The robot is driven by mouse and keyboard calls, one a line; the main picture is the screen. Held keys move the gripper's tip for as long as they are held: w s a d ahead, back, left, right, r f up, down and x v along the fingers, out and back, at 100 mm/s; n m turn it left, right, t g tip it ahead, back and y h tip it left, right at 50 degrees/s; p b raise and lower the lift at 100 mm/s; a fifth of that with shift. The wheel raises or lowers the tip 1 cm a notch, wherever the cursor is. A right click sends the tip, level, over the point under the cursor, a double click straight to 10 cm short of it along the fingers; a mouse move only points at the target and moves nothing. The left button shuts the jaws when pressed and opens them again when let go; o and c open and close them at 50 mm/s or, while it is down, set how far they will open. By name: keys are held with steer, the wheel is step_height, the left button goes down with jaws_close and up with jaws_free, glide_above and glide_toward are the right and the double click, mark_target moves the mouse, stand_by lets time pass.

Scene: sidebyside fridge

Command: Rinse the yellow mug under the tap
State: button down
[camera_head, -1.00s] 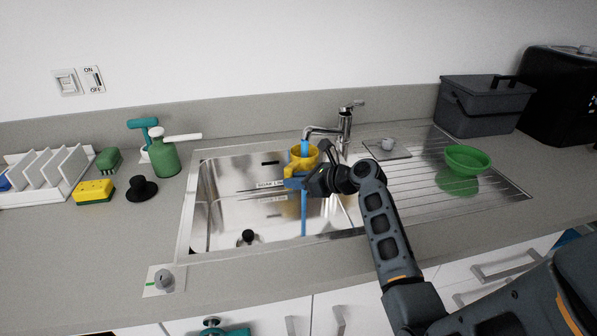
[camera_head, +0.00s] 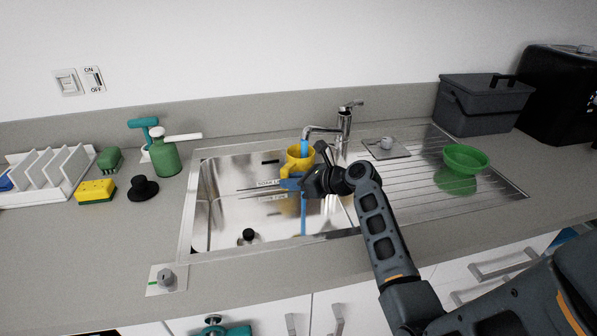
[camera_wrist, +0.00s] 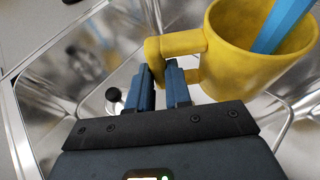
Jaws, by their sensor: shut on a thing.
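The yellow mug (camera_head: 294,164) is held above the sink basin, under the spout of the tap (camera_head: 343,128). It looks roughly upright, and the wrist view shows its open top and handle (camera_wrist: 160,50). Blue water (camera_head: 304,147) runs from the spout into the mug, and the stream also shows inside the rim in the wrist view (camera_wrist: 284,25). A blue streak continues below the mug toward the basin. My gripper (camera_wrist: 159,85) is shut on the mug's handle, its blue fingers either side of it. The mug's bottom is partly hidden by the fingers.
The steel sink (camera_head: 225,215) has a black plug (camera_head: 249,236) at its front. A green bowl (camera_head: 464,158) stands on the drainboard at right.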

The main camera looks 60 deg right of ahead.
steer(key=shift+d+r, duration=0.1)
steer(key=shift+s+d, duration=0.3)
steer(key=shift+s, duration=0.05)
steer(key=s+a, duration=0.5)
steer(key=s, duration=0.1)
steer(key=shift+a, duration=0.15)
stand_by(0.7)
stand_by(1.2)
steer(key=s+a+r, duration=0.3)
steer(key=r, duration=0.1)
steer(key=shift+s+a, duration=0.15)
steer(key=shift+s, duration=0.25)
stand_by(0.5)
stand_by(0.4)
